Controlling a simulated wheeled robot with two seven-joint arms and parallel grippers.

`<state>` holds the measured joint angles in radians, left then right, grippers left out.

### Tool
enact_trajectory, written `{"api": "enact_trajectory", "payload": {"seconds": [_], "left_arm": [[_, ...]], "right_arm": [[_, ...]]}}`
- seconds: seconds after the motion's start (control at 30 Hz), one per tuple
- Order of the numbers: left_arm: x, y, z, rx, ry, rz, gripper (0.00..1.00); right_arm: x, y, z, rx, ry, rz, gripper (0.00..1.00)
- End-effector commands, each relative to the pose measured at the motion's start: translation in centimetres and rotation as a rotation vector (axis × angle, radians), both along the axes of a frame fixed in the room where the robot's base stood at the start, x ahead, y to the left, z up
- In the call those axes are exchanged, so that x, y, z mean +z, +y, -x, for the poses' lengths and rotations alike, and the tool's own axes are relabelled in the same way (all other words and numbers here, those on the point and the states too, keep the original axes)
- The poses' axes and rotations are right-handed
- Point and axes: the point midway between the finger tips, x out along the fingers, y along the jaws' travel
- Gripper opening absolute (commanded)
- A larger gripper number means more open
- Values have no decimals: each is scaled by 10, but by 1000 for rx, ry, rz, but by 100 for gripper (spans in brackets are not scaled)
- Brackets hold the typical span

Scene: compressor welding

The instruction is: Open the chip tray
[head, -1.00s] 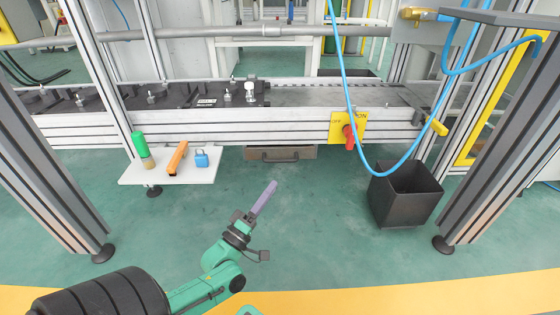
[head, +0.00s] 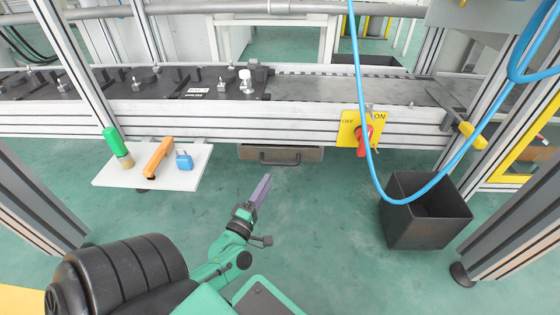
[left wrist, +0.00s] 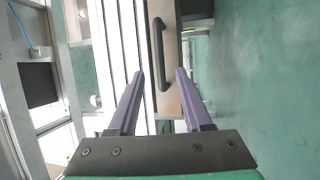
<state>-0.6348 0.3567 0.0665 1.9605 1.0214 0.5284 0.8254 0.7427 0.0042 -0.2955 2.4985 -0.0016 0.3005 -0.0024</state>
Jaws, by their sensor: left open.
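The chip tray (head: 281,153) is a shallow drawer with a dark bar handle (head: 280,160), set under the front of the conveyor bench. It looks shut, flush under the bench. My left gripper (head: 262,190) is below and in front of the tray in the head view, apart from it. In the left wrist view, the two purple fingers (left wrist: 160,92) are spread open with nothing between them. The handle shows beyond their tips in the left wrist view (left wrist: 158,52), roughly lined up with the gap. My right gripper is not in view.
A white shelf (head: 190,180) with a green-capped bottle, an orange tool and a blue item stands left of the tray. A black bin (head: 424,212) stands right. A yellow switch plate (head: 362,129) with a red knob is on the bench front. A blue hose hangs there. The floor before the tray is clear.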

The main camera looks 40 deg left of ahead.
Motion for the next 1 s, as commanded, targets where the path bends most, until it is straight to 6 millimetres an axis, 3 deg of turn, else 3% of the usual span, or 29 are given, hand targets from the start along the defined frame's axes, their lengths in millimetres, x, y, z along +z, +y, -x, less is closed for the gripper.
{"api": "enact_trajectory", "payload": {"seconds": [0.1, 0.3, 0.43, 0.67, 0.7, 0.8, 0.83, 1.0], "left_arm": [[3, 8, -33, 2, -9, 2, 50], [13, 20, -76, 1, -6, 1, 50], [16, 23, -89, 0, -2, 0, 50], [17, 23, -91, -1, -1, 0, 50], [17, 23, -91, -1, -1, 0, 46], [17, 23, -91, -1, -1, 0, 8], [17, 23, -91, -1, -1, 0, 0], [17, 23, -91, -1, -1, 0, 0]], "right_arm": [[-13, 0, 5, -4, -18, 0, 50], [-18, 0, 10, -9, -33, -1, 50], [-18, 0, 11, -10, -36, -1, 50], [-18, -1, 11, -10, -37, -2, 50], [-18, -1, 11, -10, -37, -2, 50], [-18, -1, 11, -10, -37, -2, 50], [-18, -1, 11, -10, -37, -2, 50], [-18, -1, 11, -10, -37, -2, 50]]}}
